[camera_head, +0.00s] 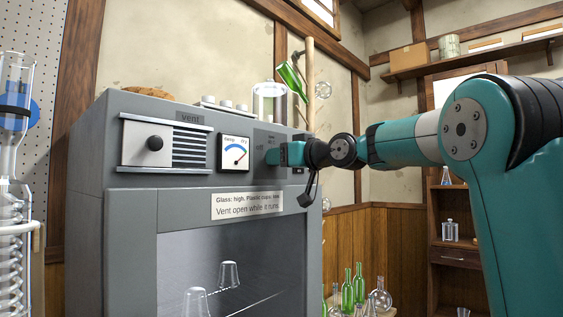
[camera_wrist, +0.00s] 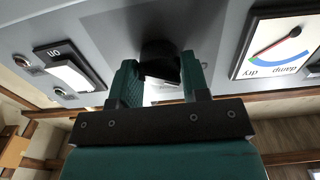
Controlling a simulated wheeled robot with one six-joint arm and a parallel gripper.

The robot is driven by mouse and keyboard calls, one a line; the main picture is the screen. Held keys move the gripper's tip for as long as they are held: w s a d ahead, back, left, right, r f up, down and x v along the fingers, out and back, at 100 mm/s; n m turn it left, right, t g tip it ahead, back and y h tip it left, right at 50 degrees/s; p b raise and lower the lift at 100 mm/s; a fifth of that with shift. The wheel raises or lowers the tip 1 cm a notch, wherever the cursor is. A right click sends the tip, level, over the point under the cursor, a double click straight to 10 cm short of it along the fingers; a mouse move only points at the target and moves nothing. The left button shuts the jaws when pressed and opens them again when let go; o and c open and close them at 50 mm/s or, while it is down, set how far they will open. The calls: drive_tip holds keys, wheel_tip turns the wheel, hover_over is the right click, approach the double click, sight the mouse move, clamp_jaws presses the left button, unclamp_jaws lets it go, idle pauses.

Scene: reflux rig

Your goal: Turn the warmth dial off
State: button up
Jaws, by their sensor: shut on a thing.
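The warmth dial is a black knob (camera_wrist: 160,60) on the grey front panel of the cabinet (camera_head: 130,228), seen in the wrist view between my fingers. My gripper (camera_wrist: 160,75) is shut on the knob, one teal finger on each side. In the head view my gripper (camera_head: 285,154) is at the right end of the panel and hides the knob. Part of an "off" mark shows just left of my gripper. I cannot tell which mark the knob points to.
A damp/dry gauge (camera_head: 234,154) sits left of my gripper. Further left is the vent slider (camera_head: 155,143). A white rocker switch (camera_wrist: 70,76) is close beside the knob. Clear cups (camera_head: 229,274) stand inside the cabinet. Green bottles (camera_head: 347,290) stand low at the right.

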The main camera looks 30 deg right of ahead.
idle(0.3)
drive_tip(key=o, duration=0.9)
drive_tip(key=b+v, duration=0.1)
drive_tip(key=v, duration=1.6)
drive_tip(key=shift+s+d+b, duration=0.1)
drive_tip(key=shift+s+b, duration=0.1)
drive_tip(key=shift+b, duration=0.2)
